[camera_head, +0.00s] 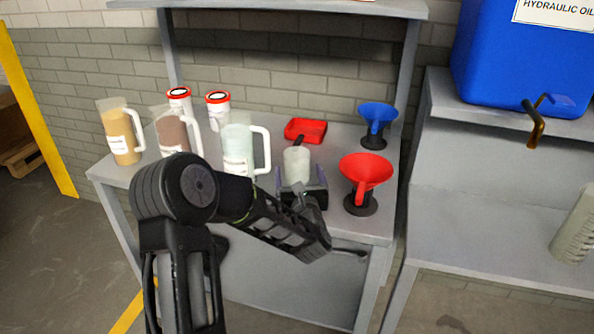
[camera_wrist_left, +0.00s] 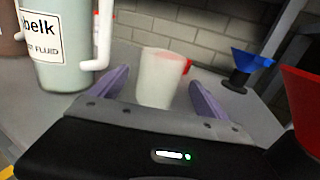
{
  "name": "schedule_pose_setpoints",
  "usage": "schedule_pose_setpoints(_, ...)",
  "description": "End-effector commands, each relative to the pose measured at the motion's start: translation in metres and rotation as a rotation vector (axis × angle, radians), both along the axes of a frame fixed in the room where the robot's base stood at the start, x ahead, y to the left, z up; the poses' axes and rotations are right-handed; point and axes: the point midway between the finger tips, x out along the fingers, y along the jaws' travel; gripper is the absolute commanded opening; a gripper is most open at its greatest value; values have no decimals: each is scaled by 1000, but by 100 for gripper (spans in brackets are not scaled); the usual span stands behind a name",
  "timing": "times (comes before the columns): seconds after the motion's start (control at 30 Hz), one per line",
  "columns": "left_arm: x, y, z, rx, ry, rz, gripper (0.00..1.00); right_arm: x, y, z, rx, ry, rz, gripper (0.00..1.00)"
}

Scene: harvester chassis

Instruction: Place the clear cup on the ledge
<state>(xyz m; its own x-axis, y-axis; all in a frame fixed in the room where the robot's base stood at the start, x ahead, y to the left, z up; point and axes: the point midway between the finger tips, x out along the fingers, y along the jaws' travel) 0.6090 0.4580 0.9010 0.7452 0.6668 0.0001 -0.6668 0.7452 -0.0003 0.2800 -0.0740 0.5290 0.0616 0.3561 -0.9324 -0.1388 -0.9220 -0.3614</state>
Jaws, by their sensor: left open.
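The clear cup (camera_head: 297,164) is a small whitish translucent cup standing upright on the grey bench. In the left wrist view the cup (camera_wrist_left: 161,78) stands between the two purple fingers. The wrist view shows the left gripper (camera_wrist_left: 155,88) level with the cup's lower part. A raised grey shelf (camera_head: 290,6) spans the back of the bench; I cannot tell whether it is the ledge. My right gripper does not show.
Left of the cup stand a pale blue jug (camera_head: 238,150), a brown jug (camera_head: 172,135) and a tan jug (camera_head: 119,135). A red funnel (camera_head: 366,172) and a blue funnel (camera_head: 378,115) stand to the right. A red scoop (camera_head: 306,129) lies behind the cup.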

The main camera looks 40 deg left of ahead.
Motion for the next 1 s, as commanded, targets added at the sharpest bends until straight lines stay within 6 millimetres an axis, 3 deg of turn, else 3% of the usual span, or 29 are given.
schedule_pose_setpoints(0.27,18,17,0,0,0,1,87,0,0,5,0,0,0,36)
schedule_pose_setpoints(0.67,23,21,0,0,0,1,87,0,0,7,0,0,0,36)
schedule_pose_setpoints(1.0,56,50,1,1,1,1,87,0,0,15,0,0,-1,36)
